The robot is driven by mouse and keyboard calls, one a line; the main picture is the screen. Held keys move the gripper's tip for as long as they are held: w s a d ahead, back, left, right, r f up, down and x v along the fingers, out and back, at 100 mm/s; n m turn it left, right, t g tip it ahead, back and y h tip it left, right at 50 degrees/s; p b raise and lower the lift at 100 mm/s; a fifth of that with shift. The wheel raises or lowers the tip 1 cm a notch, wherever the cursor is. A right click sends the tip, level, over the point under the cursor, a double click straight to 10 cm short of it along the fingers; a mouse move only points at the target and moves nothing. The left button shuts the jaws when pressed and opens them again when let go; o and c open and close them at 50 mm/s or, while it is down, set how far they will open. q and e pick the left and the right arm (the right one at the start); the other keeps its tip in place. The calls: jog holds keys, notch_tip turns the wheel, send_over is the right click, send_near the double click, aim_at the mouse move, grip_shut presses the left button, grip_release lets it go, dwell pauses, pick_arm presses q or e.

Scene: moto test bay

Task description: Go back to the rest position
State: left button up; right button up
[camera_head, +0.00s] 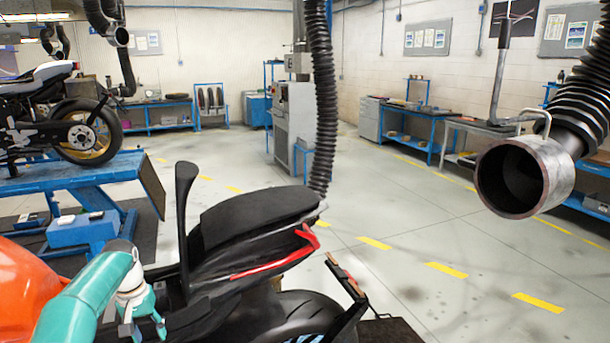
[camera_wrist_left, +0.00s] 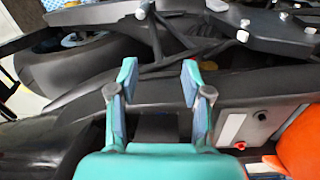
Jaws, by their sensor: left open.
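My left arm comes in from the lower left of the head view, teal with a grey wrist. Its gripper (camera_head: 146,322) is low beside the near motorcycle (camera_head: 255,225), on the left of its black seat. In the left wrist view the two teal fingers (camera_wrist_left: 158,76) stand apart with nothing between them. Dark frame parts and a tyre (camera_wrist_left: 70,65) of the motorcycle lie beyond the fingers. Whether a finger touches the motorcycle cannot be told. My right gripper is not in view.
An orange rounded surface (camera_head: 25,290) is at the lower left, close to my left arm. A black hose (camera_head: 322,90) hangs behind the seat. A metal exhaust nozzle (camera_head: 525,176) hangs at right. Another motorcycle (camera_head: 60,110) stands on a blue lift (camera_head: 75,176).

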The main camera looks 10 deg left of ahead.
pick_arm(q)
jog(key=s+d+f+m+h, duration=0.1)
jog(key=s+d+f, duration=0.2)
jog(key=d+f, duration=0.7)
jog(key=s+d+f+m+h, duration=0.1)
jog(key=s+d+f+h, duration=0.15)
jog(key=d+f, duration=0.75)
jog(key=s+d+f, duration=0.2)
jog(key=s+d, duration=0.3)
jog(key=s, duration=0.7)
jog(key=s+d+f, duration=0.3)
jog(key=s+d, duration=0.3)
jog(key=s, duration=0.5)
jog(key=shift+s, duration=0.4)
jog(key=shift+f, duration=0.15)
